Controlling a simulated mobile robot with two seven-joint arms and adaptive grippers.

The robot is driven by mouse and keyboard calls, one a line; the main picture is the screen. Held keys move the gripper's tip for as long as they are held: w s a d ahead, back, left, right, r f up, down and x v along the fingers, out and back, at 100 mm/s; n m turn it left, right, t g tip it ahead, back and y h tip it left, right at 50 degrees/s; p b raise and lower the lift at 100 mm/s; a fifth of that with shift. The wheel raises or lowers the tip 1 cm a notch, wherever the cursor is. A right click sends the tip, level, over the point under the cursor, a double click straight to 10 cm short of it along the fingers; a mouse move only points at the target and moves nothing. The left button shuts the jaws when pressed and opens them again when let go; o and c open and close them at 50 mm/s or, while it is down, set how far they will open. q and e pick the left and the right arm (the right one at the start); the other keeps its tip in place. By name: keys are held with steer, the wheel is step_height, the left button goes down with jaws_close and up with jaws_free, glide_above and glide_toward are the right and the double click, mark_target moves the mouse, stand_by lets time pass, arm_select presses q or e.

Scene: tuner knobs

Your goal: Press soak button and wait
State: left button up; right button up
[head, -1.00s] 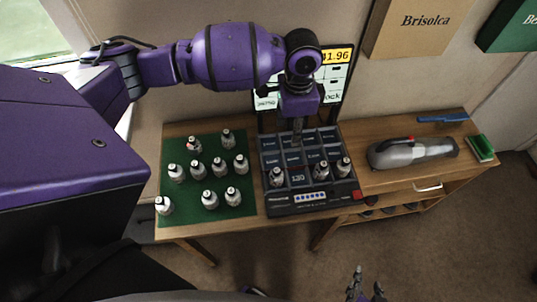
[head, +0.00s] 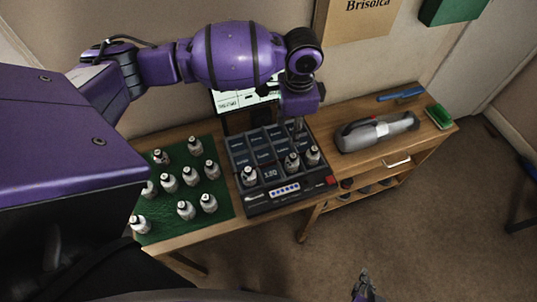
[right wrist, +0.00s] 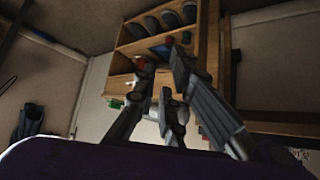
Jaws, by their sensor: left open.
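A dark rack device (head: 262,204) stands on the wooden table, with a grid of slots, a small display, a row of lit marks and a red button (head: 331,181) at its front right corner. I cannot read any soak label. Three white bottles stand in its front slots, one of them here (head: 249,176). My left gripper (head: 299,126) points down over the device's back right part, clear of the red button; its fingertips are small and partly hidden. My right gripper (head: 362,287) is low at the bottom of the head view; its fingers are apart and empty in the right wrist view (right wrist: 160,70).
Several bottles stand on a green mat (head: 222,208) to the left. A screen (head: 238,101) behind is partly covered by my left arm. A grey handheld vacuum (head: 375,133), a blue brush (head: 400,93) and a green brush (head: 439,117) lie right.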

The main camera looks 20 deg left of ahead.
steer(key=shift+s+d+f, duration=0.15)
steer(key=shift+s, duration=0.2)
steer(key=shift+s+d+f, duration=0.1)
steer(key=shift+s, duration=0.25)
jaws_close()
steer(key=shift+w+a+r, duration=0.2)
steer(key=shift+w, duration=0.4)
